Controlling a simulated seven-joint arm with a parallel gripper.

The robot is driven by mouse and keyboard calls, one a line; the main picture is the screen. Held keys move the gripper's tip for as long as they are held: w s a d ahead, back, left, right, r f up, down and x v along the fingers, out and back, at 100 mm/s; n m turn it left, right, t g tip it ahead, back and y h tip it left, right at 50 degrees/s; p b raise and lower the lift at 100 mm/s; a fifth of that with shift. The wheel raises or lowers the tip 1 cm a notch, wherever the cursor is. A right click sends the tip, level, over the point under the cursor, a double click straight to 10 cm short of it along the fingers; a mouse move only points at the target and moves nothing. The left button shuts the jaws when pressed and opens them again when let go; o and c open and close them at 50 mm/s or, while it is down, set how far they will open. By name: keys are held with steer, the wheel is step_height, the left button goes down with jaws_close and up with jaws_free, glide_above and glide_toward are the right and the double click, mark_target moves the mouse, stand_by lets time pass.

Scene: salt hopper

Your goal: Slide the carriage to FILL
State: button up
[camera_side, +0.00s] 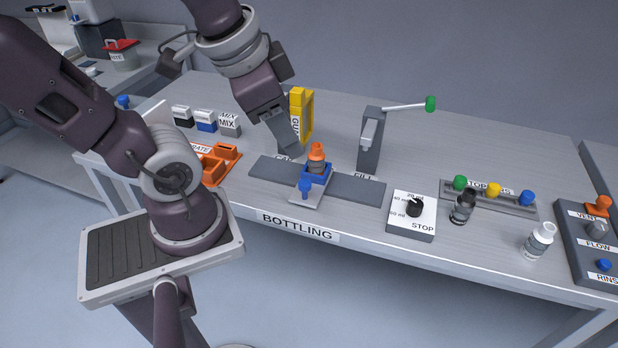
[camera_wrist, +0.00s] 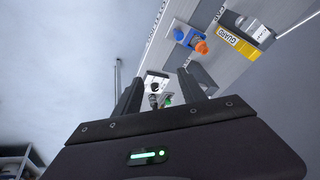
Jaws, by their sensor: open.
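The carriage (camera_side: 318,174) is a blue holder on a grey plate with a blue knob (camera_side: 305,187) at its front. It sits near the middle of the dark grey rail (camera_side: 357,187), between a mostly hidden label on the left and the FILL label (camera_side: 363,177) on the right. A bottle with an orange cap (camera_side: 316,152) stands in it. My gripper (camera_side: 291,146) is open and empty, above and left of the carriage, beside the yellow guard. In the wrist view the carriage (camera_wrist: 183,36) and orange cap (camera_wrist: 201,47) show beyond my open fingers (camera_wrist: 161,88).
The yellow guard (camera_side: 304,112) stands behind the rail. The filler post (camera_side: 369,142) with a green-tipped lever (camera_side: 430,104) rises behind the FILL end. A dial box (camera_side: 412,216) sits right of the rail.

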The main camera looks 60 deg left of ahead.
steer(key=w+a+f+m+g+y, duration=0.1)
steer(key=w+a+f+m+g, duration=0.2)
steer(key=w+a+f+m, duration=0.25)
steer(key=m+g+h, duration=0.2)
steer(key=m, duration=0.5)
glide_above(306, 181)
step_height(306, 181, down, 8)
steer(key=shift+s+d+f, duration=0.1)
steer(key=shift+s+f, duration=0.05)
steer(key=shift+f, duration=0.05)
step_height(306, 181, down, 7)
jaws_close()
